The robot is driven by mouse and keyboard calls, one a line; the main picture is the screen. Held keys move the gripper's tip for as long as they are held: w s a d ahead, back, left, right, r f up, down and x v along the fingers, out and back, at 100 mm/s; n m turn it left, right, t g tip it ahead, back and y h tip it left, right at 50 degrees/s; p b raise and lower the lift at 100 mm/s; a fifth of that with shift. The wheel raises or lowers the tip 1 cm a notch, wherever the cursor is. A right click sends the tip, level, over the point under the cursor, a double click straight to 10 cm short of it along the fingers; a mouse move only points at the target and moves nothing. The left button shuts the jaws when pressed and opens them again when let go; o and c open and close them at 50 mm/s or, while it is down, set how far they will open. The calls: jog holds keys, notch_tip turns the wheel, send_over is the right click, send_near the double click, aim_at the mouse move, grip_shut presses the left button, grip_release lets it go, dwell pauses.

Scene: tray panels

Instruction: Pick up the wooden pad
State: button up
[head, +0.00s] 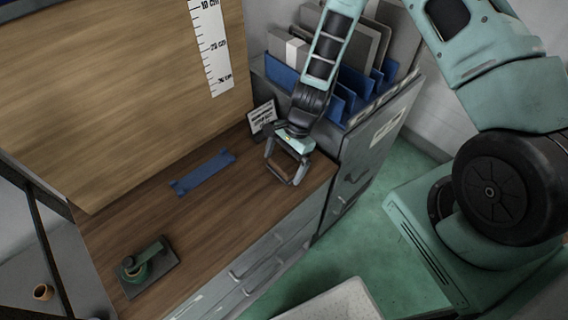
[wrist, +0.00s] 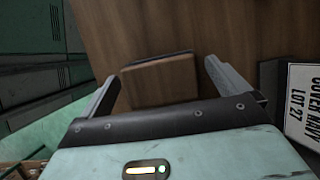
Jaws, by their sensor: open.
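The wooden pad (wrist: 160,82) is a brown block with a dark far edge. It lies on the wooden worktop in the wrist view, between the two fingers of my gripper (wrist: 162,72). The fingers are open, with a gap on the right side of the pad and a smaller one on the left. In the head view my gripper (head: 283,172) is low over the right end of the worktop (head: 225,215), and I cannot clearly make out the pad there.
A small printed sign (head: 262,116) stands close beside my gripper; its label (wrist: 308,112) is at right in the wrist view. A grey cabinet with blue dividers (head: 352,98) rises to the right. A blue strip (head: 204,173) and a green tape dispenser (head: 143,262) lie farther left.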

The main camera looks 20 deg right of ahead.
aim_at(284, 161)
jog(key=c, duration=0.9)
jog(key=shift+r, duration=0.1)
jog(key=shift+c, duration=0.2)
notch_tip(284, 161, up, 10)
jog(key=b, duration=0.2)
jog(key=shift+b, duration=0.3)
jog(key=o, duration=0.5)
jog(key=shift+c, duration=0.2)
jog(key=c, duration=0.3)
jog(key=shift+c, duration=0.2)
